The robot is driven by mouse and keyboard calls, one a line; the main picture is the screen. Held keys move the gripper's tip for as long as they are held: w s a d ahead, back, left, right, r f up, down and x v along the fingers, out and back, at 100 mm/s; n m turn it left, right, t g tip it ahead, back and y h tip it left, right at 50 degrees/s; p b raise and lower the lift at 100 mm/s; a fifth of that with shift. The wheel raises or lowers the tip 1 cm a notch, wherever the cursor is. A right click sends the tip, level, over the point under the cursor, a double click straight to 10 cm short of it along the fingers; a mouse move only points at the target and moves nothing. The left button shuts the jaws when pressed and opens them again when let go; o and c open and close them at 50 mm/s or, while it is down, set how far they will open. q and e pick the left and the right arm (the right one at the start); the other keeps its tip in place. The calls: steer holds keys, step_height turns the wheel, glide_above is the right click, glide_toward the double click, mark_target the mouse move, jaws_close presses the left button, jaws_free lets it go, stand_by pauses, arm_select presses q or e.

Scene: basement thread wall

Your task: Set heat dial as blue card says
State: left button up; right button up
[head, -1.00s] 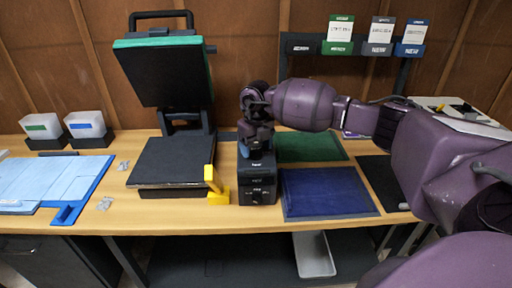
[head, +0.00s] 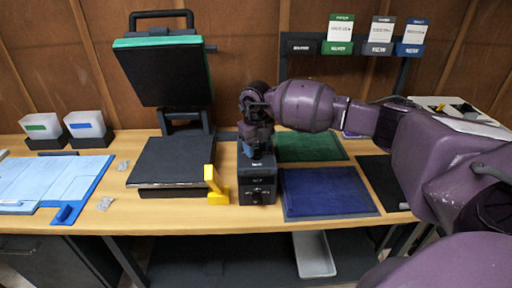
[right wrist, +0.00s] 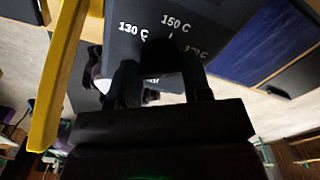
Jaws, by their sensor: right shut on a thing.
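The heat control box (head: 257,190) is a dark block on the bench, right of the open heat press (head: 175,160). My right gripper (right wrist: 160,85) is shut on the heat dial (right wrist: 158,62), which shows between its fingers in the right wrist view. The box face around it reads 130 C, 150 C and a partly hidden mark that looks like 170 C. The dial's pointer is hidden, so its setting cannot be told. The blue card (head: 416,31) stands in a blue holder (head: 410,50) at the back right; its text is too small to read. My left gripper is not in view.
A yellow handle (head: 216,188) stands close to the left of the box. A blue mat (head: 328,193) lies to its right, a green mat (head: 308,147) behind that. Green and grey cards stand beside the blue one. The bench's left holds a light blue board (head: 50,180).

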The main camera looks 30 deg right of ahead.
steer(key=n+b, duration=0.1)
steer(key=n, duration=0.2)
steer(key=n+b, duration=0.1)
steer(key=n, duration=0.3)
steer(key=shift+f, duration=0.1)
steer(key=shift+n+b, duration=0.5)
steer(key=shift+n, duration=0.3)
steer(key=shift+n+b, duration=0.35)
steer(key=shift+n, duration=1.15)
steer(key=shift+r, duration=0.2)
steer(key=o, duration=0.9)
steer(key=shift+f, duration=0.1)
